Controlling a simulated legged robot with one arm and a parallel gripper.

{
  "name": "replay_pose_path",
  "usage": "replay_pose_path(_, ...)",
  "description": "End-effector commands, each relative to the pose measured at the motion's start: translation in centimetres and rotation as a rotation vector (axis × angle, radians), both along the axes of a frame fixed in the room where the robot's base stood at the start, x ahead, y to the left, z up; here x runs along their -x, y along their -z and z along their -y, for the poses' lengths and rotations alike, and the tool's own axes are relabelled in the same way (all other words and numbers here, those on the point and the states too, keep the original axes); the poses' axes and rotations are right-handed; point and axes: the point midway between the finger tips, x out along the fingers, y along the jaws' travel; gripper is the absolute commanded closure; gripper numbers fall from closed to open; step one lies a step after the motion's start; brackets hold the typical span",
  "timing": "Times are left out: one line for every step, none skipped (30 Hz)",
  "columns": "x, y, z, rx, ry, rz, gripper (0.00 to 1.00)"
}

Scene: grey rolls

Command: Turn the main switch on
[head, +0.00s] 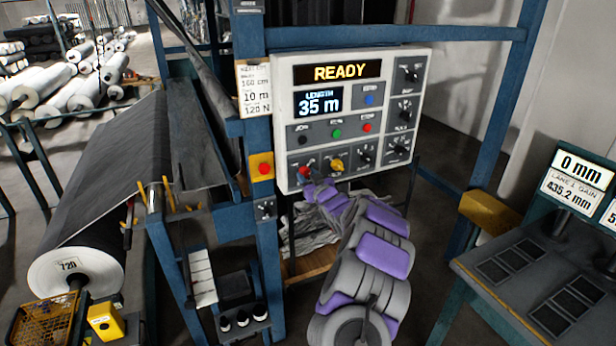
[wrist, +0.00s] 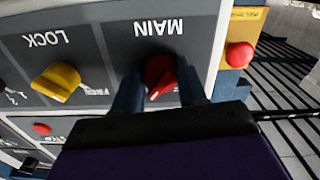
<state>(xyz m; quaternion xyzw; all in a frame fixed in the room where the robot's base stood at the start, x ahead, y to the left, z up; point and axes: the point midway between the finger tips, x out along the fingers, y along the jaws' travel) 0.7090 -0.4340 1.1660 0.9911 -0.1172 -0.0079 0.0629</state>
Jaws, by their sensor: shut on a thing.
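The main switch is a red rotary knob (wrist: 160,72) under the label MAIN, which appears upside down in the wrist view. It sits at the lower left of the white control panel (head: 422,75). My gripper (wrist: 158,88) has one dark finger on each side of the red knob and is shut on it. In the head view my grey and purple arm reaches up to the panel, with my gripper (head: 311,182) at its lower left corner. The panel's display (head: 337,72) reads READY, and a smaller screen (head: 318,102) reads LENGTH 35 m.
A yellow LOCK knob (wrist: 57,82) is beside the main switch. A red button on a yellow box (head: 262,167) is left of the panel. Blue posts (head: 497,120) frame the panel. A desk (head: 540,270) stands at right, a large roll (head: 80,275) at left.

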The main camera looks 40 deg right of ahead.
Motion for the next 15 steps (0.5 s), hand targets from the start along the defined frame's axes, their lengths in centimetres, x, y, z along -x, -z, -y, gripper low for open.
replay_pose_path(0.08,-0.25,0.11,-0.019,0.003,0.000,0.89)
replay_pose_path(0.05,-0.29,0.09,-0.031,0.002,0.003,0.89)
replay_pose_path(0.02,-0.35,0.05,-0.050,0.001,0.008,0.89)
replay_pose_path(0.03,-0.39,0.08,-0.062,0.000,0.012,0.89)
replay_pose_path(0.05,-0.43,0.11,-0.075,0.001,0.016,0.89)
replay_pose_path(0.06,-0.45,0.15,-0.092,0.002,0.021,0.89)
replay_pose_path(0.05,-0.46,0.14,-0.102,0.002,0.025,0.89)
replay_pose_path(0.04,-0.44,0.13,-0.112,0.001,0.027,0.89)
replay_pose_path(0.04,-0.41,0.11,-0.123,0.002,0.031,0.89)
replay_pose_path(0.03,-0.39,0.12,-0.129,0.002,0.032,0.89)
replay_pose_path(0.03,-0.36,0.11,-0.133,0.002,0.033,0.89)
replay_pose_path(0.03,-0.32,0.12,-0.137,0.002,0.035,0.89)
replay_pose_path(0.03,-0.28,0.11,-0.139,0.002,0.036,0.89)
replay_pose_path(0.02,-0.27,0.12,-0.138,0.002,0.037,0.89)
replay_pose_path(0.02,-0.25,0.13,-0.139,0.002,0.037,0.89)
